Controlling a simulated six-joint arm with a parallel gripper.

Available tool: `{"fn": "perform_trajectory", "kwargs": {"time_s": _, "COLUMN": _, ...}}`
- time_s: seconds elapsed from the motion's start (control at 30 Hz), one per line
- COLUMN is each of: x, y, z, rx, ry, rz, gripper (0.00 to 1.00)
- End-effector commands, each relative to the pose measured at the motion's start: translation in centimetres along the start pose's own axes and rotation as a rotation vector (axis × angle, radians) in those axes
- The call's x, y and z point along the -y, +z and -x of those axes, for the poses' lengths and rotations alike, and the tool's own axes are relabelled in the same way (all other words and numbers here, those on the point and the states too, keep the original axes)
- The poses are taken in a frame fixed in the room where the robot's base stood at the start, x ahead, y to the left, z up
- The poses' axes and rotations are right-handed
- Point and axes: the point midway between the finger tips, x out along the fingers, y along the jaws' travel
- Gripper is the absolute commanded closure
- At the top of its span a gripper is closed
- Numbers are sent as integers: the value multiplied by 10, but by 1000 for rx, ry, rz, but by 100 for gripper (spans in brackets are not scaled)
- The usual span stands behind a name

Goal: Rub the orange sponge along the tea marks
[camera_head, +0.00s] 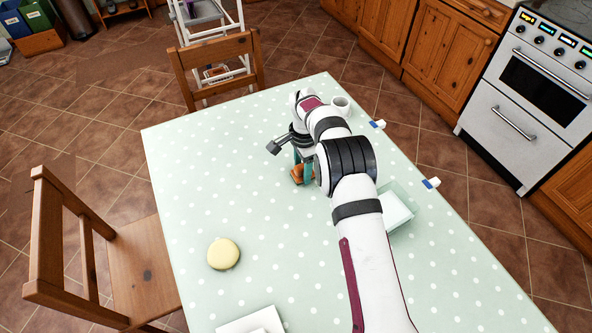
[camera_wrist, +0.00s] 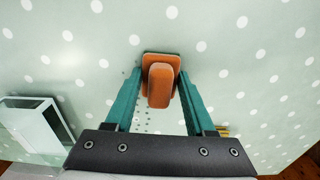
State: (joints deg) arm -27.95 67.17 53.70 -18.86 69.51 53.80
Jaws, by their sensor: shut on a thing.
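The orange sponge (camera_wrist: 160,85) is between the two teal fingers of my gripper (camera_wrist: 156,92) in the wrist view, over the pale green dotted tablecloth. My gripper is shut on it. In the head view the sponge (camera_head: 297,174) shows beside the teal fingers (camera_head: 307,166), low at the tablecloth (camera_head: 250,180); I cannot tell if it touches the cloth. My arm hides part of the sponge and the cloth behind it.
A yellow round thing (camera_head: 223,254) lies at the table's left front. A clear tray (camera_head: 400,190) is right of my arm, and a white cup (camera_head: 341,105) stands at the far end. Wooden chairs (camera_head: 140,262) stand at the left and far sides. The left middle of the table is free.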

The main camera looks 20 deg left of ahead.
Motion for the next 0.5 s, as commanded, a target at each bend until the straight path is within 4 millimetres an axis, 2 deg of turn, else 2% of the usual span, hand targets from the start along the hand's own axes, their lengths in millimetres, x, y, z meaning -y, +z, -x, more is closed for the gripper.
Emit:
{"fn": "perform_trajectory", "kwargs": {"time_s": 0.4, "x": -1, "y": -56, "z": -1, "rx": -1, "ry": 0, "rz": -1, "gripper": 100}}
{"fn": "perform_trajectory", "kwargs": {"time_s": 0.5, "x": 0, "y": -41, "z": 0, "rx": 0, "ry": 1, "rz": 4, "gripper": 100}}
